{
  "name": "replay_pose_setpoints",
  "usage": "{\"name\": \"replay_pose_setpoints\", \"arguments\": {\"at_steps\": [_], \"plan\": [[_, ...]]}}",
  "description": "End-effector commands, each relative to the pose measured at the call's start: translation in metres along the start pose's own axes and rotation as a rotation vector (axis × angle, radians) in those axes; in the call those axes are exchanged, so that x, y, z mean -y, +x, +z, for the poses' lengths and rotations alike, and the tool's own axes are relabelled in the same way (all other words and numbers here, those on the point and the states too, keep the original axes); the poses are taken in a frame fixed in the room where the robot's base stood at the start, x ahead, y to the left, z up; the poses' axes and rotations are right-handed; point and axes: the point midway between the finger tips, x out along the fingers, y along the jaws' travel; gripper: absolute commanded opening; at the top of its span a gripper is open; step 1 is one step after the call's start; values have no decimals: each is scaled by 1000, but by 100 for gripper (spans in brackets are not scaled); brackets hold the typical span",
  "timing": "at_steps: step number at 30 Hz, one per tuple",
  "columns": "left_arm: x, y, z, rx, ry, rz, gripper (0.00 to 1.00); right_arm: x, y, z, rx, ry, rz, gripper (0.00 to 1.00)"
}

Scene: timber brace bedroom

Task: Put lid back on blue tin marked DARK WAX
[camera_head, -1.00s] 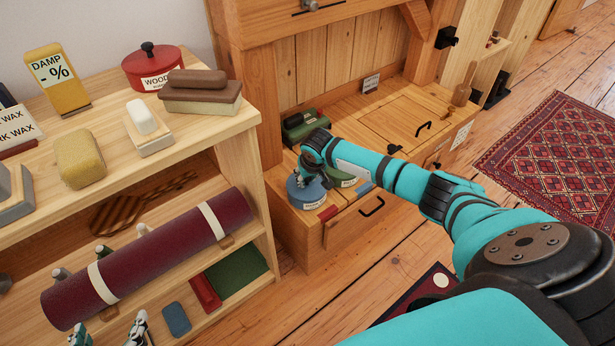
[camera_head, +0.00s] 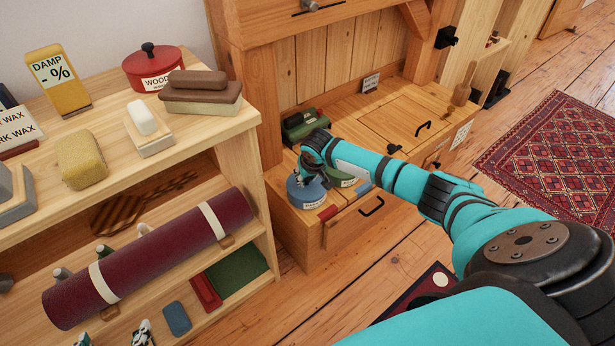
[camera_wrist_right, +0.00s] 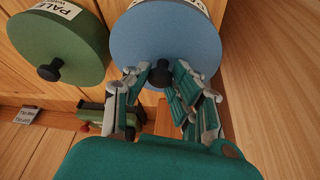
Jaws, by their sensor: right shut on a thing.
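The blue tin (camera_head: 302,196) stands on the low wooden bench, with a pale label on its front that I cannot read. Its blue lid (camera_wrist_right: 165,38) has a dark knob (camera_wrist_right: 161,76) and appears to sit on the tin, though I cannot tell whether it is fully seated. My right gripper (camera_head: 312,178) is over the tin. In the right wrist view its fingers (camera_wrist_right: 160,86) are shut on the lid's knob. My left gripper (camera_head: 112,338) shows only as two separated fingertips at the bottom left edge, open with nothing visible between them.
A green tin (camera_wrist_right: 58,45) labelled PALE stands right beside the blue one. A dark green object (camera_head: 300,125) is behind them. A shelf (camera_head: 235,130) with several items stands left.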

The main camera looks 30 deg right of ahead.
Motion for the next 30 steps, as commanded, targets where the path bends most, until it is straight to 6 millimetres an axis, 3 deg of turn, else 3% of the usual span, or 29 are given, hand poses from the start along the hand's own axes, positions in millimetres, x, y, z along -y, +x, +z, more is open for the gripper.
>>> {"name": "replay_pose_setpoints", "arguments": {"at_steps": [10, 11, 17, 23, 28, 30], "plan": [[0, 0, 0, -1, 0, 0, 81, 0, 0, 0, 0, 0, 0, 0], [0, 0, 0, -2, 0, 0, 81, 0, 0, 0, 0, 0, 0, 24], [0, 0, -1, -3, 0, 0, 81, 0, 0, 0, 0, 0, 0, 50], [0, 0, -1, -4, 0, 0, 81, 0, 0, 0, 0, 0, 0, 51], [0, 0, -1, -4, 0, 1, 81, 0, 0, 0, 0, 0, 0, 73], [0, 0, 0, -4, 0, 1, 81, 0, 0, 0, 0, 0, 0, 73]]}}
